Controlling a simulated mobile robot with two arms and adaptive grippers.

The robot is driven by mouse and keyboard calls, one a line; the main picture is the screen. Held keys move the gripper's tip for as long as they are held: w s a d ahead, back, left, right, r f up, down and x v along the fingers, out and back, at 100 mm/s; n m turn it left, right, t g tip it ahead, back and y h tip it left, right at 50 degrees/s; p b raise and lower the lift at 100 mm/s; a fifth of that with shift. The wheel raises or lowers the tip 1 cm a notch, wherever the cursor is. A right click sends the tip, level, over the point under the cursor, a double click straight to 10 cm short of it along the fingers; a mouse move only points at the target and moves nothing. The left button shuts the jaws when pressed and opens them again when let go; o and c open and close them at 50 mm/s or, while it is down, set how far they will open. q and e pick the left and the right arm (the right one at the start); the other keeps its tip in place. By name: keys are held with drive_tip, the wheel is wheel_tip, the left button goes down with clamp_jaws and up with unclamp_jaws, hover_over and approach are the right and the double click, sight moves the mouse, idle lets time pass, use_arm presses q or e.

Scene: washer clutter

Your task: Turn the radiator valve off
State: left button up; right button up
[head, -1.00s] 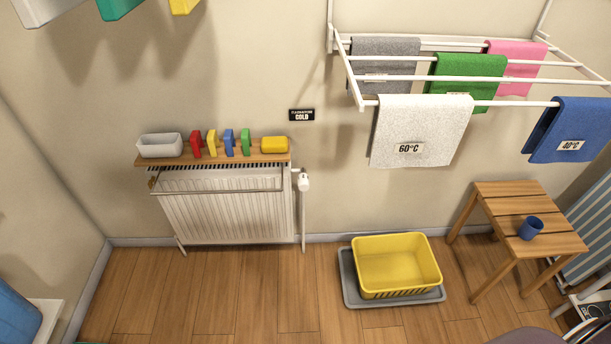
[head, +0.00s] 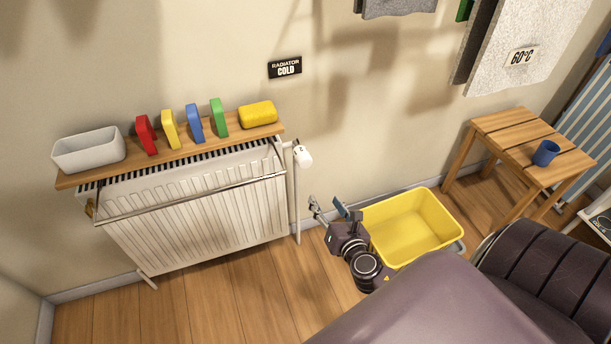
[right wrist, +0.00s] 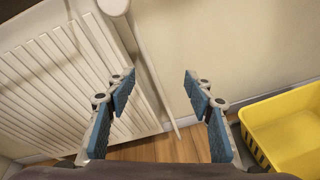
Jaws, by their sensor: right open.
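The radiator valve (head: 303,157) is a white knob at the top right corner of the white radiator (head: 200,215), on a pipe that runs down to the floor. Its marking is too small to read. My right gripper (head: 328,210) is open and empty, below and a little right of the valve, apart from it. In the right wrist view the open fingers (right wrist: 156,95) show the wall and pipe between them. A white rounded part, likely the valve (right wrist: 114,6), is cut off at the top edge there. My left gripper is not in view.
A wooden shelf (head: 75,180) above the radiator holds a white tray, coloured blocks and a yellow piece. A sign (head: 285,67) reads "RADIATOR COLD". A yellow basin (head: 412,228) stands close right of my gripper. A wooden stool (head: 500,125) with a blue mug is at right.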

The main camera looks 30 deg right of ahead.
sight(306, 165)
drive_tip(key=w+a+r+n+t+b, duration=0.25)
drive_tip(key=r+n, duration=0.25)
drive_tip(key=r, duration=0.4)
drive_tip(key=shift+t, duration=0.35)
drive_tip(key=x, duration=0.8)
drive_tip(key=shift+d+f, duration=0.15)
drive_tip(key=shift+f, duration=0.1)
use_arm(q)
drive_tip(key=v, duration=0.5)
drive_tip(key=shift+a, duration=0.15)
use_arm(e)
drive_tip(key=c, duration=1.2)
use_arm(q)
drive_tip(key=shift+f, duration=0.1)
use_arm(e)
drive_tip(key=shift+o, duration=0.2)
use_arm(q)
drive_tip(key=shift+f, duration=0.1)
use_arm(e)
drive_tip(key=shift+f, duration=0.1)
